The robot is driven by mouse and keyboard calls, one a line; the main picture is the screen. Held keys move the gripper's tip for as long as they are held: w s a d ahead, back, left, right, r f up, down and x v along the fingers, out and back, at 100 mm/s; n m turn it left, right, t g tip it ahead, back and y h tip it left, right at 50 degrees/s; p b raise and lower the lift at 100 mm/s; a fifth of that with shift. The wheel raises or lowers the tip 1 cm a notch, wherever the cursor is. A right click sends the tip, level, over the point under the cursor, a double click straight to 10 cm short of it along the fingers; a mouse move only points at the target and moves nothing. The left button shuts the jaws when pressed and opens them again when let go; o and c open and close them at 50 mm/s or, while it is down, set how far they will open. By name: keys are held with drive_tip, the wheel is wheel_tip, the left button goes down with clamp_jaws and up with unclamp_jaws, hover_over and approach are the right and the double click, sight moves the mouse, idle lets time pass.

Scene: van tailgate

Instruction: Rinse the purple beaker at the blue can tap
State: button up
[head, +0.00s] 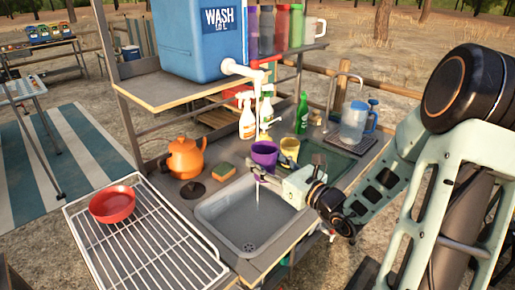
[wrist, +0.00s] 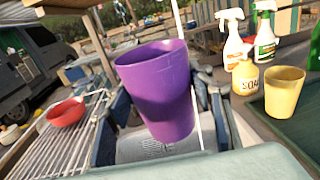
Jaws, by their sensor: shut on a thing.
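The purple beaker (head: 264,153) is in my gripper (head: 268,174), above the grey sink basin (head: 215,212). My gripper is shut on it. In the wrist view the beaker (wrist: 158,92) fills the middle, mouth up and slightly tilted; its inside floor is hidden. The blue can (head: 200,45), marked WASH, stands on the shelf, and its white tap (head: 240,69) juts out over the sink side. A thin white stream of water shows below the beaker in the head view. In the wrist view it (wrist: 177,20) runs down to the rim and appears again beside the beaker.
A yellow cup (head: 289,148), spray bottles (head: 247,117) and a green bottle (head: 302,112) stand behind the sink. An orange kettle (head: 186,158) and a sponge (head: 223,171) are left of it. A red bowl (head: 112,204) sits on the wire rack (head: 140,250).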

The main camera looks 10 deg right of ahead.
sight(266, 162)
drive_tip(key=shift+s+d+r+p, duration=0.1)
drive_tip(key=shift+s+r+p, duration=0.85)
drive_tip(key=shift+s, duration=0.25)
drive_tip(key=shift+s+r+p, duration=0.7)
drive_tip(key=shift+s+r, duration=0.3)
drive_tip(key=shift+s, duration=0.15)
drive_tip(key=shift+f+p, duration=0.15)
drive_tip(key=shift+p, duration=0.25)
drive_tip(key=f+p, duration=0.1)
drive_tip(key=p, duration=0.2)
drive_tip(key=shift+s+d+f, duration=0.15)
drive_tip(key=shift+d+f, duration=0.05)
drive_tip(key=shift+f, duration=0.2)
drive_tip(key=shift+s+a+f+p, duration=0.15)
drive_tip(key=shift+s+f+p, duration=0.1)
drive_tip(key=shift+f+p, duration=0.4)
drive_tip(key=shift+s+a+f+p, duration=0.1)
drive_tip(key=shift+s+f+p, duration=0.15)
drive_tip(key=shift+f+p, duration=0.4)
drive_tip(key=shift+s+a+f+p, duration=0.15)
drive_tip(key=shift+s+f+p, duration=0.1)
drive_tip(key=shift+f+p, duration=0.4)
